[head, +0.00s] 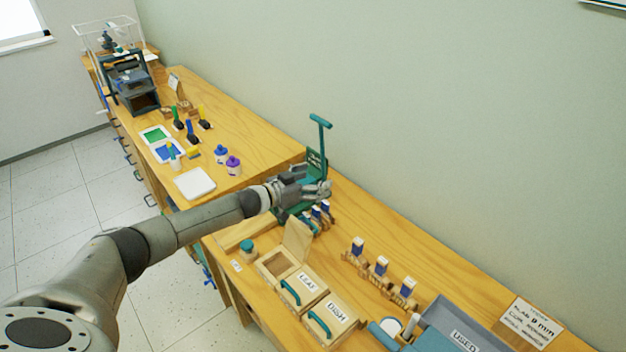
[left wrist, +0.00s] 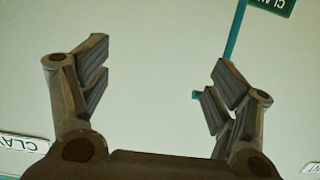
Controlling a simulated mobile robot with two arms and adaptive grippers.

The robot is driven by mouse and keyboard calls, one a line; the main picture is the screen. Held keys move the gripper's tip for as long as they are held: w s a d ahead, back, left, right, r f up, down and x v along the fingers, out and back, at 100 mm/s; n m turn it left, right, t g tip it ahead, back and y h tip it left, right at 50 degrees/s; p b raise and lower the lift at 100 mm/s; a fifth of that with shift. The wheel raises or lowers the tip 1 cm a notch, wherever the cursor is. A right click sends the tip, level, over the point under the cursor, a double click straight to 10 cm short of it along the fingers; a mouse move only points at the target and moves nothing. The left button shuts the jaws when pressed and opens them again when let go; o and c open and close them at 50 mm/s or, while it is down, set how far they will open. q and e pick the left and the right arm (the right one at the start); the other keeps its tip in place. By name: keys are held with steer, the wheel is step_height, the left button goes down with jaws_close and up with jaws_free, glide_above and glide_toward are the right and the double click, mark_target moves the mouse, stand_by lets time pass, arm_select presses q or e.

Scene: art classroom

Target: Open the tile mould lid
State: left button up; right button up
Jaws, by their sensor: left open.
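A row of wooden boxes stands on the near bench. One box (head: 269,264) has its lid (head: 297,240) standing up open. Beside it are a box labelled LEAF (head: 308,280) and a box labelled DASH (head: 337,308), both with lids down and a teal handle at the front. I cannot tell for certain which is the tile mould. My left gripper (head: 325,190) is open and empty, in front of a green stand with a teal lever (head: 319,121), beyond the boxes. The left wrist view shows its spread fingers (left wrist: 155,85) with nothing between them. My right gripper is not in view.
Several small wooden holders with blue-and-white blocks (head: 381,266) stand behind the boxes. A grey tray labelled USED (head: 440,325) and a sign (head: 530,322) are at the right. Paint bottles (head: 233,165) stand farther back.

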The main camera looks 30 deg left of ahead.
arm_select(q)
steer(key=v, duration=1.2)
steer(key=shift+f, duration=0.1)
stand_by(0.4)
